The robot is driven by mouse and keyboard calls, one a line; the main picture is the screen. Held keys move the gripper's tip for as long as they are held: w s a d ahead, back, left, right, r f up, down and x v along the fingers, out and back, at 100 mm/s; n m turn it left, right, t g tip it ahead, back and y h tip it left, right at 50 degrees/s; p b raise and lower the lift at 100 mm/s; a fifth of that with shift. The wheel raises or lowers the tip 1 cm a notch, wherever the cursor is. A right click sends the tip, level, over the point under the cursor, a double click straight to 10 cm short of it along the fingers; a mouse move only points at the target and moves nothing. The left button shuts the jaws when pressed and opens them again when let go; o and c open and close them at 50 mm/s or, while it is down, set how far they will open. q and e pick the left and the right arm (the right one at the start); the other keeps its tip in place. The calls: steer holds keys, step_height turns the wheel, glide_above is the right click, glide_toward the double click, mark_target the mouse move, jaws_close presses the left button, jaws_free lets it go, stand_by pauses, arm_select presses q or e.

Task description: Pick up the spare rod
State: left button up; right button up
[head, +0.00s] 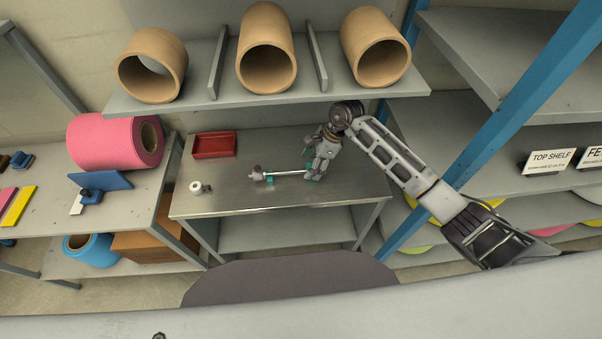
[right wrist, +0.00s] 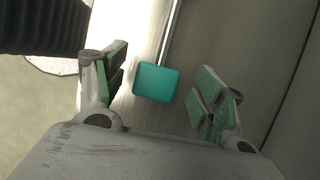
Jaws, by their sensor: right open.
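The spare rod (head: 289,173) is a thin shiny bar lying level on the metal table, with a dark reddish knob at its left end. A teal block (head: 270,180) is under it near that end. My right gripper (head: 312,164) is over the rod's right end and hides it in the head view. In the right wrist view the rod (right wrist: 171,35) runs up from a second teal block (right wrist: 157,83), which sits between the open, green-padded fingers (right wrist: 165,84). The fingers do not visibly touch the rod or block. My left gripper is not in view.
A red tray (head: 214,155) lies at the table's back left, and a small white roll (head: 196,187) at its left. A shelf (head: 220,97) with several cardboard tubes hangs above. A blue post (head: 455,170) stands right of the table. The table's front strip is clear.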

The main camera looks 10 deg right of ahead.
mark_target(309, 167)
steer(key=shift+b+x, duration=0.55)
steer(key=shift+x, duration=1.1)
steer(key=shift+c, duration=0.4)
steer(key=shift+r, duration=0.1)
steer(key=c, duration=1.2)
